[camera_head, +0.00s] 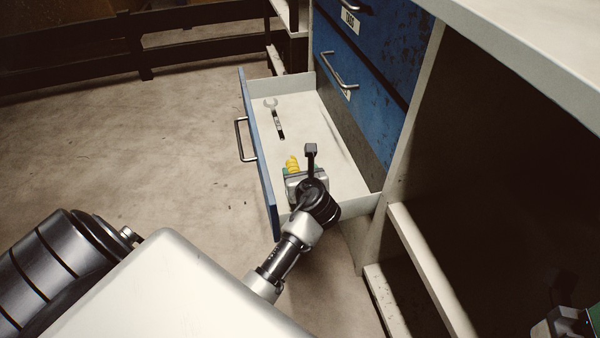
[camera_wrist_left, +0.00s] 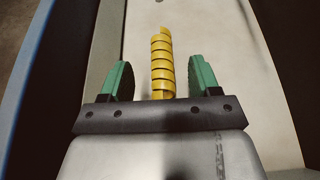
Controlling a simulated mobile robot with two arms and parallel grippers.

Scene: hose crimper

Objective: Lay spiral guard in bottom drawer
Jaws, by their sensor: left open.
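The yellow spiral guard (camera_head: 292,164) is inside the pulled-out bottom drawer (camera_head: 352,150). In the left wrist view the spiral guard (camera_wrist_left: 162,62) shows as a coiled tube pointing away from me, over the pale drawer floor. My left gripper (camera_head: 300,173) is low inside the drawer's near end. In the wrist view its green fingers (camera_wrist_left: 160,78) are open on either side of the guard, with a gap on both sides. The guard's near end is hidden by the gripper body. My right gripper (camera_head: 568,320) shows only in part at the bottom right corner, dark and cut off.
A wrench (camera_head: 273,115) lies toward the drawer's far end. The blue drawer front (camera_head: 257,150) with its handle (camera_head: 243,139) is to the left. Closed blue drawers (camera_head: 362,70) stand above. The pale worktop (camera_head: 530,45) overhangs at right. Floor left of the drawer is clear.

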